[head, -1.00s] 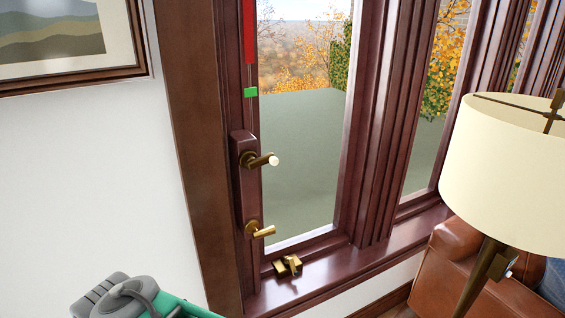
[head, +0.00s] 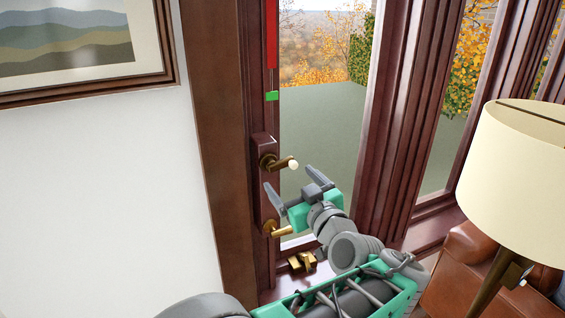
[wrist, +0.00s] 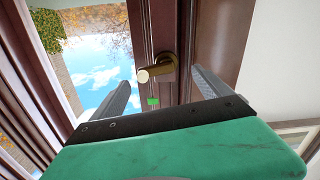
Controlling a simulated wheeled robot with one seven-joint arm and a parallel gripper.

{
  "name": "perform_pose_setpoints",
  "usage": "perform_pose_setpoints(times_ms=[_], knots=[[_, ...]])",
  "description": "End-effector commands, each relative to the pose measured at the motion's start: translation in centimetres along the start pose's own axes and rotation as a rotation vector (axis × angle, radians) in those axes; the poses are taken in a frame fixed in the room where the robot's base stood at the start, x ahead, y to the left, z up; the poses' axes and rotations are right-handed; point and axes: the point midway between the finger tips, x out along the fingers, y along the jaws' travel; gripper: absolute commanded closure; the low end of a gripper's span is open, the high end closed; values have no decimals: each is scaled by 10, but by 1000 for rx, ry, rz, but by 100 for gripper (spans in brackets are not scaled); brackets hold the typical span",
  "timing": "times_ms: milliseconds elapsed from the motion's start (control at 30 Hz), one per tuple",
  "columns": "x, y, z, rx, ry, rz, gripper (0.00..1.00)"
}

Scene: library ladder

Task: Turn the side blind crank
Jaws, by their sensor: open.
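A dark wooden plate (head: 263,147) on the left window frame carries two brass cranks. The upper crank (head: 268,162) has a pale knob pointing right; the lower crank (head: 278,231) sits below it. My gripper (head: 287,177) is open and empty, its two fingers just below the upper crank in the head view. In the wrist view a brass crank with a pale round knob (wrist: 143,75) shows between and beyond the fingertips; contact is not visible. A red strip (head: 272,40) with a green marker (head: 271,96) runs above the plate.
A third brass fitting (head: 302,262) sits on the sill, close to my arm. A cream lampshade (head: 510,165) and a brown leather seat (head: 455,275) stand at right. A framed picture (head: 75,45) hangs on the white wall at left.

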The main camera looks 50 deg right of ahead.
Motion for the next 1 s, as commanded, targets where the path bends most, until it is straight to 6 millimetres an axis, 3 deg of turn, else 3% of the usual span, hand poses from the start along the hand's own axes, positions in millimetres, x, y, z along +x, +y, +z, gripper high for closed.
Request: perform_pose_setpoints(times_ms=[167,500,833,1000], knots=[[9,6,-7,-5,16,12,12],[68,6,-7,-4,13,12,12],[74,7,-4,-6,12,16,12],[74,7,-4,-6,12,16,26]])
